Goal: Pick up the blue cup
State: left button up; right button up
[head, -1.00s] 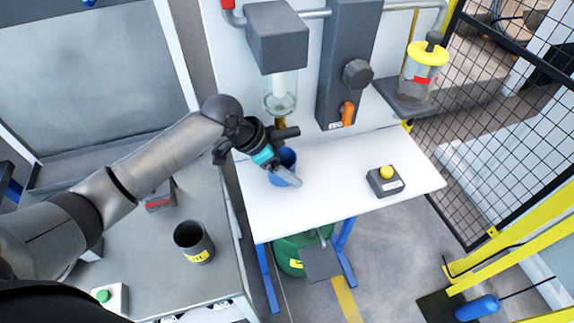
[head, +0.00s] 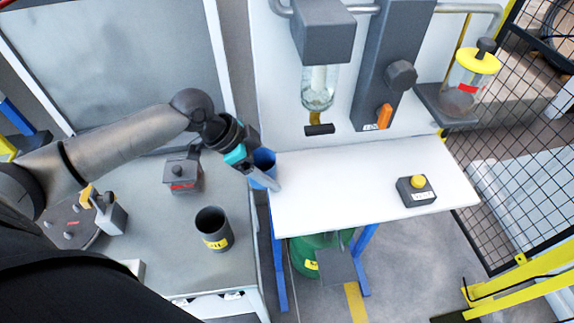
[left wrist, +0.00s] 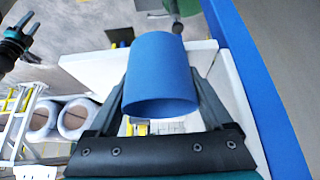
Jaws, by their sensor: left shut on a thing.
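The blue cup (head: 264,163) is at the left edge of the white table in the head view, partly hidden by my left gripper (head: 262,178). In the left wrist view the cup (left wrist: 160,75) fills the space between the two dark fingers of my left gripper (left wrist: 160,110), which is shut on it. Whether its base is clear of the tabletop is hard to tell. My right gripper (left wrist: 22,32) shows small at the upper left of the left wrist view, its fingers spread apart and empty.
The white table (head: 340,190) carries a box with a yellow button (head: 416,190). A dispenser with a clear vessel (head: 318,90) hangs above its back left. The grey bench (head: 180,265) at left holds a dark cup (head: 214,229) with a yellow label. A gap separates bench and table.

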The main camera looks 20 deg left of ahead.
pick_arm(q)
jog(key=s+a, duration=0.4)
jog(key=a, duration=0.1)
jog(key=shift+a, duration=0.4)
